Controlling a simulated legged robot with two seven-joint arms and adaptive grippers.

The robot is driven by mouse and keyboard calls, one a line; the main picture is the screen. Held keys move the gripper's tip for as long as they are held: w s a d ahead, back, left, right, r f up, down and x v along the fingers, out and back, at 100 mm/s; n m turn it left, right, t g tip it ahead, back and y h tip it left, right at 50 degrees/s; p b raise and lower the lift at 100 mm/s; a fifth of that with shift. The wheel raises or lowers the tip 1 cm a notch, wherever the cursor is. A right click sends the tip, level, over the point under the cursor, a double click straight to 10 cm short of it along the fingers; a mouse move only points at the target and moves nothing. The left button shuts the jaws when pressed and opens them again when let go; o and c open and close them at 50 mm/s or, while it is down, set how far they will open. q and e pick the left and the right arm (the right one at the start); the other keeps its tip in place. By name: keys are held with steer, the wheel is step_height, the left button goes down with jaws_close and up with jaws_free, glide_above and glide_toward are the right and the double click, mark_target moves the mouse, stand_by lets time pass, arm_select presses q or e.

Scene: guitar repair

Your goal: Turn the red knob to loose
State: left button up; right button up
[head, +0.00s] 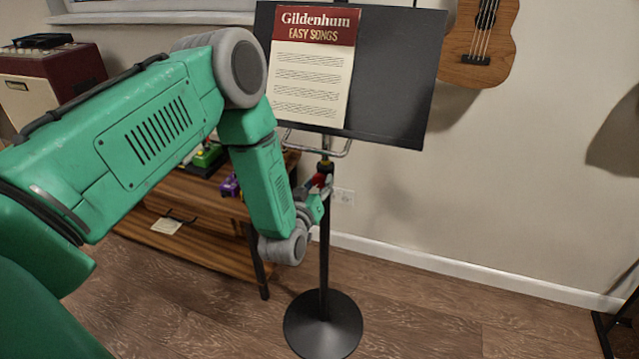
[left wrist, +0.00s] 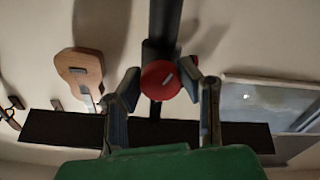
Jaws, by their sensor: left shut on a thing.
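The red knob (left wrist: 158,82) is on the dark pole (left wrist: 164,30) of the music stand. In the left wrist view it sits between the two fingers of my left gripper (left wrist: 161,84), which is shut on it. In the head view my left gripper (head: 321,187) is at the stand's pole (head: 325,240), below the black desk (head: 395,75). There the red knob (head: 320,180) shows only as a small patch, partly hidden by the gripper. My right gripper is not in view.
A song sheet (head: 313,75) rests on the desk. The stand's round base (head: 323,325) is on the wooden floor. A wooden shelf (head: 190,250) with small colored boxes is left of the stand. A guitar (head: 478,50) hangs on the wall.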

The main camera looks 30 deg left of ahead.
arm_select(q)
steer(key=shift+s+f, duration=0.2)
steer(key=shift+f, duration=0.2)
steer(key=o, duration=1.2)
steer(key=shift+c, duration=0.2)
steer(key=shift+w+r, duration=0.1)
steer(key=shift+w, duration=0.05)
steer(key=shift+r, duration=0.1)
steer(key=v, duration=1.2)
